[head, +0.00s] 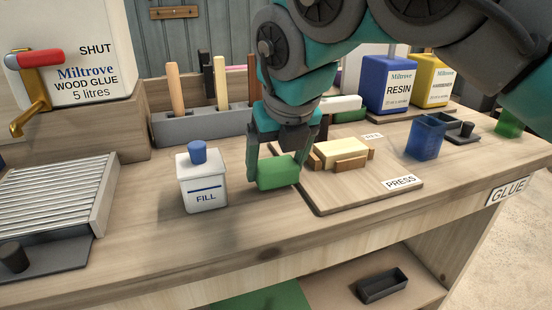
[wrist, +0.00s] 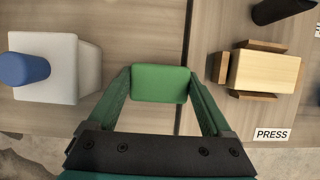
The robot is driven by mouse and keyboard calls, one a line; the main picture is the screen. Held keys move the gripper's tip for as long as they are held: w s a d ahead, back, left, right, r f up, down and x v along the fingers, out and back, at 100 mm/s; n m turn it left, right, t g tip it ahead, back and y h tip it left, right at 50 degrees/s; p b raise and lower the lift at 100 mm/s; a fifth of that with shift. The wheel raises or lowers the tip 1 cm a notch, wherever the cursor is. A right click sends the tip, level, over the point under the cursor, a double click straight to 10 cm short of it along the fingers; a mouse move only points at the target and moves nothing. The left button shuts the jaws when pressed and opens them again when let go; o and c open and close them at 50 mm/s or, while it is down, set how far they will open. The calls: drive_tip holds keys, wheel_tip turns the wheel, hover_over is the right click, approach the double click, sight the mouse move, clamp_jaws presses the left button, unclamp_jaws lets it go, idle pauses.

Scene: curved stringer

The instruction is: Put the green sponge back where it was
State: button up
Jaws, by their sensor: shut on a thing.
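The green sponge (head: 278,172) is a small green block between the fingers of my gripper (head: 272,165) in the head view. In the wrist view the green sponge (wrist: 160,84) sits between the two green fingers of my gripper (wrist: 160,88), which is shut on it. It is over the bench, between the white FILL bottle and the press board. I cannot tell whether the sponge touches the bench top.
The white FILL bottle (head: 203,180) with a blue cap stands just left of my gripper. The PRESS board (head: 340,195) with a wooden block (head: 341,151) is just right. A grey tool rack (head: 200,124) stands behind. A blue cup (head: 425,137) stands further right.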

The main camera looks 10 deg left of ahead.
drive_tip(key=o, duration=1)
drive_tip(key=shift+r, duration=0.6)
drive_tip(key=p+v, duration=0.1)
drive_tip(key=v, duration=1.1)
drive_tip(key=shift+w, duration=0.1)
